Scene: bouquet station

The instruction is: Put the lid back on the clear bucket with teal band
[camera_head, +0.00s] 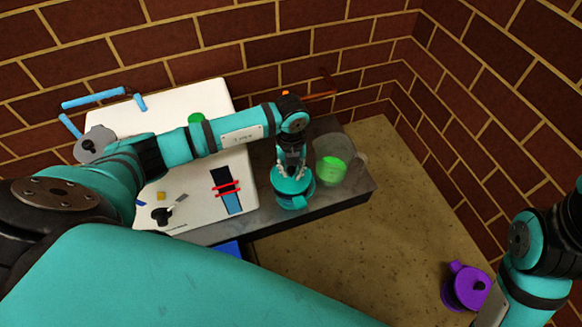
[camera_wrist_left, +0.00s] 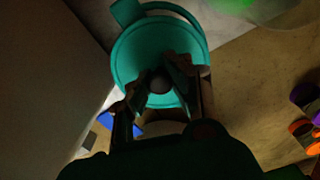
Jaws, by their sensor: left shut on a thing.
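My left gripper (camera_head: 292,172) points down and is shut on the knob of a round teal lid (camera_head: 288,186). In the left wrist view the lid (camera_wrist_left: 138,50) lies below the fingers (camera_wrist_left: 158,82), with a tab at its far left edge. A second teal curve shows beside the lid's far edge. A pale round shape below the lid is mostly hidden, so I cannot tell whether the lid rests on a bucket. My right arm enters at the right of the head view; its gripper is out of the picture.
A clear container with bright green inside (camera_head: 331,168) stands just right of the lid on a dark grey counter (camera_head: 352,192). A white board (camera_head: 190,208) with small tools lies left. A purple lidded thing (camera_head: 466,288) is at lower right. Brick walls close off the back.

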